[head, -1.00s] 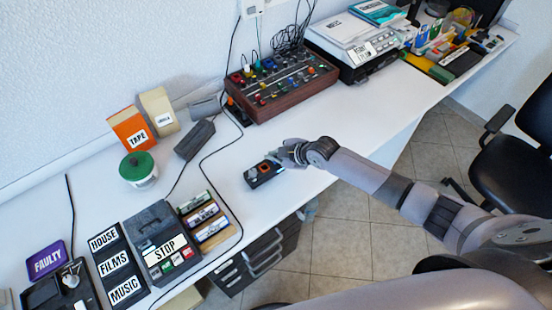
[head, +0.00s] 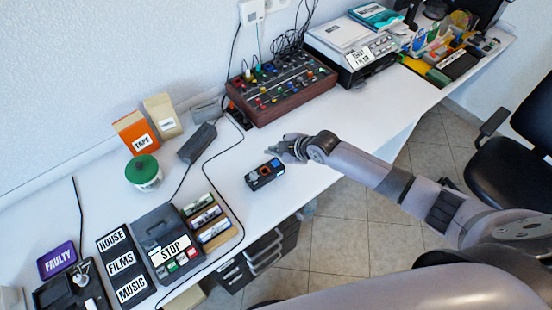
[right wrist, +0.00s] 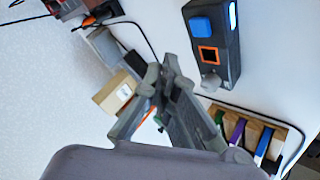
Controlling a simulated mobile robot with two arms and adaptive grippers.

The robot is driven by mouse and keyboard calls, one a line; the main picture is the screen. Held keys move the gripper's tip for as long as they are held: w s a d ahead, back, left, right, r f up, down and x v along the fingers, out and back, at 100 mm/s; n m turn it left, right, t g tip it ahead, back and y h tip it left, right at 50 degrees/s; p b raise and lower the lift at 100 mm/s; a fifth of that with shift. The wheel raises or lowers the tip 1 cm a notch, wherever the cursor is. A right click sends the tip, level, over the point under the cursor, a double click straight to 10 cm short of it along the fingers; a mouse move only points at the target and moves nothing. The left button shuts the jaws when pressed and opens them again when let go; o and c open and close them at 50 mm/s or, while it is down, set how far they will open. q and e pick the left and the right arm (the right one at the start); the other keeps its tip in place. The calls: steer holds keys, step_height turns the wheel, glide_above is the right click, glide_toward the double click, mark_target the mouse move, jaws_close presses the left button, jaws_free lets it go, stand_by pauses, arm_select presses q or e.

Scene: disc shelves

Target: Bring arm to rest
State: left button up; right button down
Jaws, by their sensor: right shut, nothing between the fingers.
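My right gripper (head: 274,150) reaches in from the right over the white desk (head: 330,180). It is shut with nothing in it, and its closed fingers also show in the right wrist view (right wrist: 160,80). A small black box (head: 265,174) with a blue button and an orange-framed square lies on the desk just below the gripper in the picture, apart from it. The box also shows in the right wrist view (right wrist: 226,72), beside the fingers. My left gripper is not in view.
A wooden-sided mixer (head: 280,86) stands behind the gripper. A STOP cassette player (head: 168,245) and a cassette rack (head: 215,222) are at left. A dark adapter (head: 197,143) and cable lie nearby.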

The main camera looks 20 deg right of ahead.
step_height(320, 180, up, 2)
steer(key=shift+r+p, duration=0.2)
steer(key=shift+p, duration=0.5)
